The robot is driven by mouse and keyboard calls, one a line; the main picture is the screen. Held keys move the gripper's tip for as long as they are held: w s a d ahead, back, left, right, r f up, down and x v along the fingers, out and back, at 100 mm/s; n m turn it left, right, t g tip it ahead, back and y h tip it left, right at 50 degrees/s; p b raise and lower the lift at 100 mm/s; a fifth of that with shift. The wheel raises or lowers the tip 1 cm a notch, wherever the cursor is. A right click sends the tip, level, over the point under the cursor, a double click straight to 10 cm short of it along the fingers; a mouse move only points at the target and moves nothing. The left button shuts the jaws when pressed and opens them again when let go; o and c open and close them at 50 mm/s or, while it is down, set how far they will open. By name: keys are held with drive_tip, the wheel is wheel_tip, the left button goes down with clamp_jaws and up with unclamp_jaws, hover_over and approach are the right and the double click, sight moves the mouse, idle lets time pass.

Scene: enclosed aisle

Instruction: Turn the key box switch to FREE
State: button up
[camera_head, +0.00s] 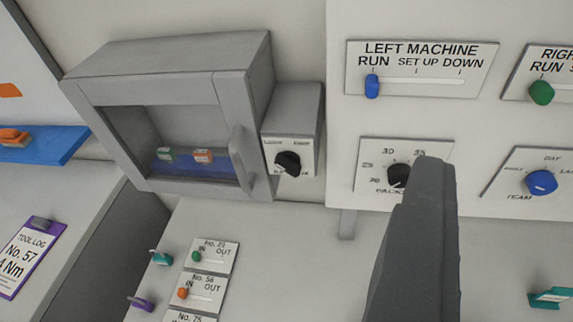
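The key box (160,60) is a grey cabinet on the wall at the left, with its windowed door shut and a handle on the door's right side. Small tagged items show behind the window. A small switch box (304,110) adjoins its right side. It carries a black rotary switch (288,163) under small labels too blurred to read; I cannot tell which label the knob points at. My gripper (432,165) shows as one dark grey upright finger at lower centre right, well right of the switch and apart from it. No second finger can be told apart.
A LEFT MACHINE slider (372,86) stands at RUN. A black dial (398,175) is partly near my finger. A blue TEAM dial (541,182) and green slider (541,93) are at the right. Several IN/OUT plates (208,256) are below the box. A blue shelf (50,146) juts out left.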

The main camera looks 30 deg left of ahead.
drive_tip(key=shift+s, duration=0.1)
drive_tip(key=n+t+y+p, duration=0.15)
drive_tip(key=n+y, duration=0.35)
drive_tip(key=n, duration=0.7)
approach(284, 170)
drive_tip(key=shift+t, duration=0.25)
drive_tip(key=x, duration=0.4)
drive_tip(key=b+x, duration=0.1)
drive_tip(key=x, duration=0.4)
drive_tip(key=shift+f, duration=0.2)
clamp_jaws()
